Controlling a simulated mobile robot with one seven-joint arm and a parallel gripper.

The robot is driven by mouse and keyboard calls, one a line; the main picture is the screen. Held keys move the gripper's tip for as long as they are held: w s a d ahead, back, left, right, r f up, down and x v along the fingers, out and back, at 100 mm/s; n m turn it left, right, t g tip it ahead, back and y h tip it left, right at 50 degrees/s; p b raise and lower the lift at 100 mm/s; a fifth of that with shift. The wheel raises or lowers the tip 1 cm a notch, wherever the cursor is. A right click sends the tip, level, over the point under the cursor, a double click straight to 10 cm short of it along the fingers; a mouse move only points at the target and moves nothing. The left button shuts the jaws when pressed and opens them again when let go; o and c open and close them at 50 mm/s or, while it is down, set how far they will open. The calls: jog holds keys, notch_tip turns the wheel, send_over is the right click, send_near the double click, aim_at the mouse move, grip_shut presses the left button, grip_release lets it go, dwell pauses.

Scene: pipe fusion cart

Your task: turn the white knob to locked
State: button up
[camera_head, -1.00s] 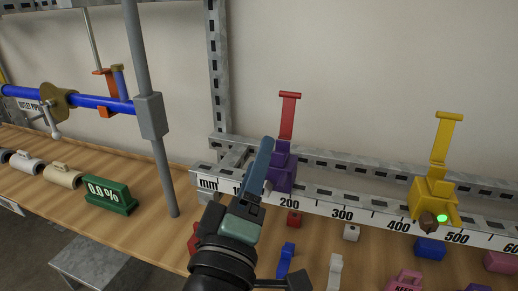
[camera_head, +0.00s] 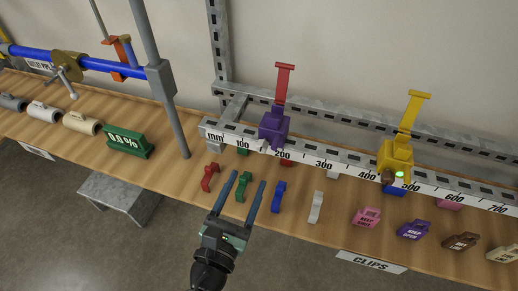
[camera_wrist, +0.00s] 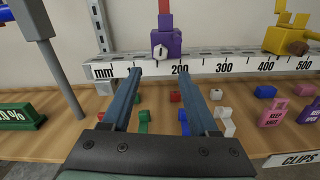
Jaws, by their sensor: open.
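In the wrist view the knob lies just beyond and between the fingertips. I cannot read any lock marking.
The ruler rail (camera_head: 340,168) runs along the bench. A yellow block (camera_head: 396,155) with a brown knob and green light stands to the right. Several coloured clips, including a blue one (camera_head: 278,197) and a white one (camera_head: 316,207), lie below my fingers. A grey post (camera_head: 165,100) stands left.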

aim_at(260, 152)
jog(key=x, duration=0.9)
jog(key=shift+s, duration=0.1)
grip_shut()
